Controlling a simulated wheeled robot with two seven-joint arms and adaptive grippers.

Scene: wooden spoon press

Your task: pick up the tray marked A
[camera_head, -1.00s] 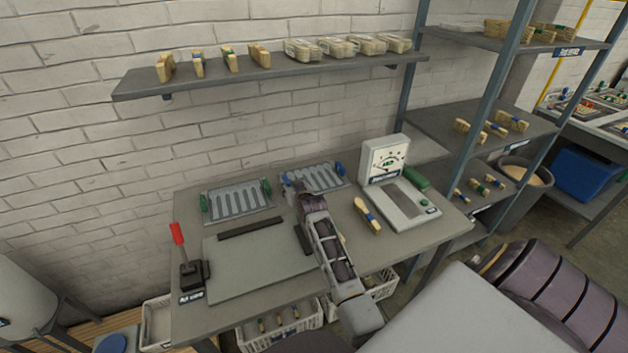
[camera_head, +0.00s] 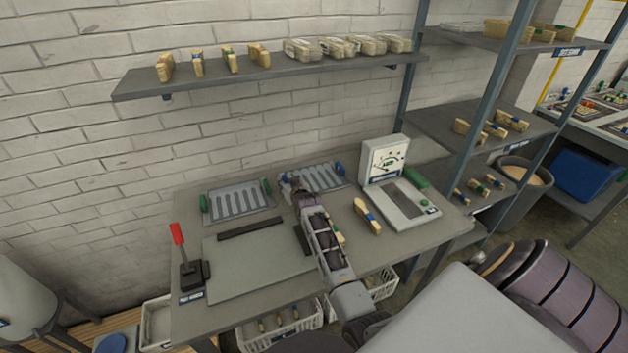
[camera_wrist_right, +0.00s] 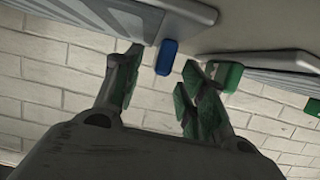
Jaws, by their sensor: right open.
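Two grey slotted trays lie at the back of the bench. The left tray (camera_head: 237,199) has green handles, and the right tray (camera_head: 322,179) has blue handles. I cannot read a letter A on either one. My right gripper (camera_head: 289,184) is at the left end of the blue-handled tray. In the right wrist view my gripper's fingers (camera_wrist_right: 165,72) are apart, with a blue handle (camera_wrist_right: 167,56) showing in line with the gap. I cannot tell whether they touch it. A green handle (camera_wrist_right: 229,76) shows just right of the fingers. My left gripper is not in view.
A gauge device (camera_head: 385,160) stands right of the trays, with a wooden piece (camera_head: 367,215) beside it. A grey plate (camera_head: 255,262) and a red-handled lever (camera_head: 178,236) occupy the front left. A shelf (camera_head: 275,72) hangs above the bench.

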